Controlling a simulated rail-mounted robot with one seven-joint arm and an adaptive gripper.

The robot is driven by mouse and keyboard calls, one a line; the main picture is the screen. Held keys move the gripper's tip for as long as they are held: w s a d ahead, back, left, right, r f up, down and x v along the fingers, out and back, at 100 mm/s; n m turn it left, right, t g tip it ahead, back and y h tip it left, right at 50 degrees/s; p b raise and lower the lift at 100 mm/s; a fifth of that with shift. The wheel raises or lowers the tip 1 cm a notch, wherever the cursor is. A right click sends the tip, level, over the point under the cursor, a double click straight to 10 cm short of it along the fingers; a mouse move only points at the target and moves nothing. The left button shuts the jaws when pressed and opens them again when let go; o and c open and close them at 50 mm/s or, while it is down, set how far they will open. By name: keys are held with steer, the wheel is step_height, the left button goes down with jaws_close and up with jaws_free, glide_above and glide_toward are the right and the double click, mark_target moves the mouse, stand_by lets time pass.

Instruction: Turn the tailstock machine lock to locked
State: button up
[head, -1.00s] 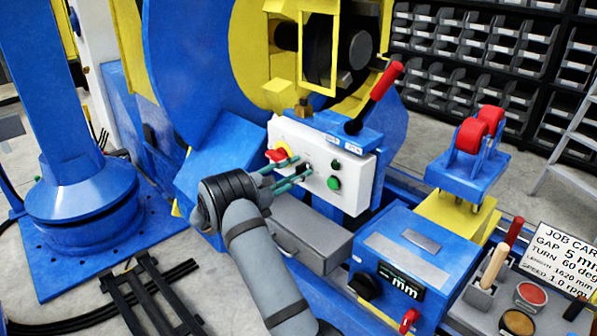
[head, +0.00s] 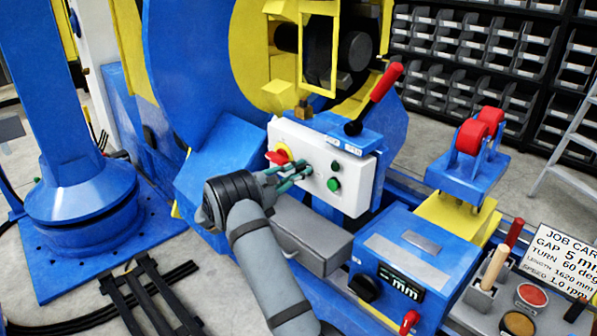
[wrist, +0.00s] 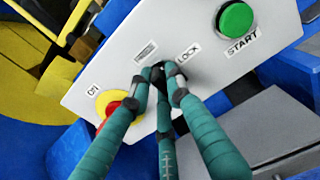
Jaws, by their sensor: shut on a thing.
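The white control panel (head: 350,185) stands on the blue tailstock; it also shows in the wrist view (wrist: 215,75). On it, a small black lock knob (wrist: 158,72) lies between my fingertips beside a LOCK label (wrist: 187,54). My gripper (head: 299,172) is at the panel face, and in the wrist view its teal fingers (wrist: 160,82) are closed around the knob. The fingers hide most of the knob, so I cannot tell which way it points. The head view does not show the knob clearly behind the fingers.
A red emergency stop (wrist: 108,112) on yellow sits left of the knob, close to a finger. A green START button (wrist: 235,18) is to the right. A red-handled lever (head: 380,90) stands above the panel, and a grey box (head: 312,246) lies below it.

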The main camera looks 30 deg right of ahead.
steer(key=shift+m+b, duration=0.3)
steer(key=shift+m, duration=0.1)
jaws_close()
steer(key=m+b, duration=0.2)
steer(key=m, duration=0.1)
steer(key=shift+s+f+m+b, duration=0.1)
steer(key=shift+m+b, duration=0.3)
steer(key=m+b, duration=0.4)
steer(key=shift+s, duration=0.1)
steer(key=m+b, duration=0.5)
steer(key=b, duration=0.1)
steer(key=shift+s+d+f+m, duration=0.1)
steer(key=shift+s+m, duration=0.05)
steer(key=shift+m, duration=0.25)
steer(key=m+b, duration=0.3)
steer(key=b, duration=0.1)
steer(key=shift+s+r+m+b, duration=0.1)
steer(key=shift+r+m+b, duration=0.1)
steer(key=shift+m+b, duration=0.15)
steer(key=o, duration=0.8)
jaws_free()
